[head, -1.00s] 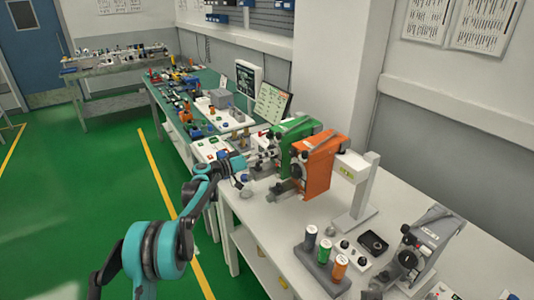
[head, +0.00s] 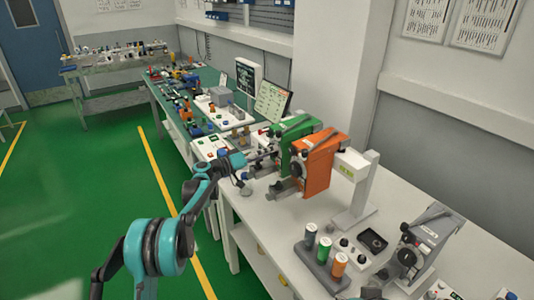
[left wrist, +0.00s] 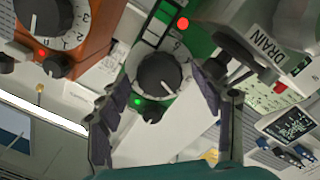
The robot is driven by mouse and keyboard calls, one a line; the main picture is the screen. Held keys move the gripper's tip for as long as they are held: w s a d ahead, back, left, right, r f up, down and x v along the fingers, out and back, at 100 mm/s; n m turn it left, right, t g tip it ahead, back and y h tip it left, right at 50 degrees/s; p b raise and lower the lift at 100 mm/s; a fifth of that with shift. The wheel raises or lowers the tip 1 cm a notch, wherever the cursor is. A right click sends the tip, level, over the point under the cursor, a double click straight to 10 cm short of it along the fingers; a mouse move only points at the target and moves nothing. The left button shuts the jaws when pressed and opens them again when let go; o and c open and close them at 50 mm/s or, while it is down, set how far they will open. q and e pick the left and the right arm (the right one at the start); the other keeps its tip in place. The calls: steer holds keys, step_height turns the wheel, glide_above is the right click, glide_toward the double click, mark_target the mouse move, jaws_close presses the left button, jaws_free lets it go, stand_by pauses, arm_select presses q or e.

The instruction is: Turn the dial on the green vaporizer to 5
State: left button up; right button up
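The green vaporizer (head: 296,136) stands on the white bench, left of the orange vaporizer (head: 317,165). In the left wrist view its black dial (left wrist: 160,76) faces me, with a white pointer mark and a white number scale partly visible. A green light shows beside a small knob (left wrist: 151,115) under the dial. My left gripper (head: 268,158) is in front of the green vaporizer. In the left wrist view its two dark fingers (left wrist: 161,80) are apart, one on each side of the dial, with gaps visible. Whether they touch anything is unclear.
The orange vaporizer's dial (left wrist: 43,14) is close by at the upper left of the wrist view. A part marked DRAIN (left wrist: 266,45) is close to the right finger. A rack of coloured bottles (head: 322,262) and a grey device (head: 420,245) stand farther right.

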arm_select(q)
steer(key=v, duration=1.2)
